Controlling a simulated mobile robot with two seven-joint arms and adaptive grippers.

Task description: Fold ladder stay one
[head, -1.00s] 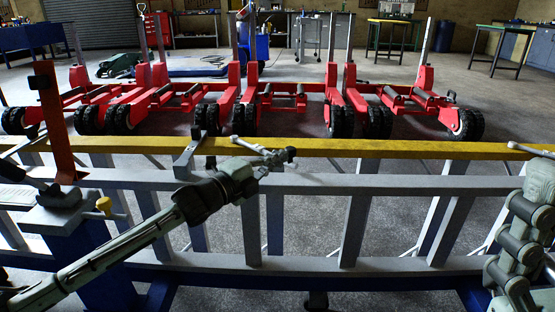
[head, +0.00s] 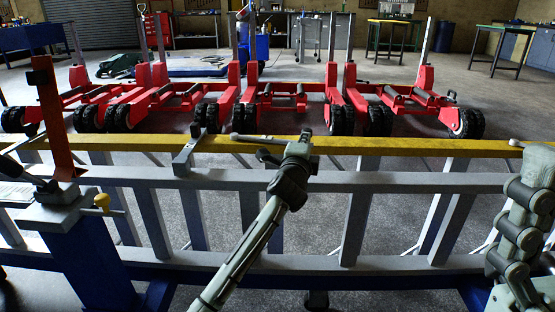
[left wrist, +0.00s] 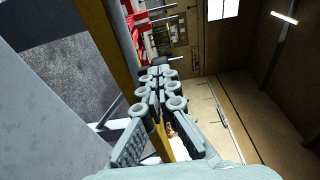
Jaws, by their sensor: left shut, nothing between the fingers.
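A ladder lies on its side across the front, with a grey near rail (head: 410,182) and a yellow far rail (head: 420,146). A light grey bar with a rounded end (head: 250,138), seemingly a stay, lies along the yellow rail. My left gripper (head: 303,140) is over the rails at the bar's right end; I cannot tell whether they touch. In the left wrist view its fingers (left wrist: 157,80) are together with nothing between them. A jointed part of my right arm (head: 520,230) stands at the right edge; its fingertips are not clear.
A second round-ended bar (head: 535,151) shows at the far right. Red wheeled jacks (head: 290,95) stand behind the ladder. The air above the rails is mostly clear.

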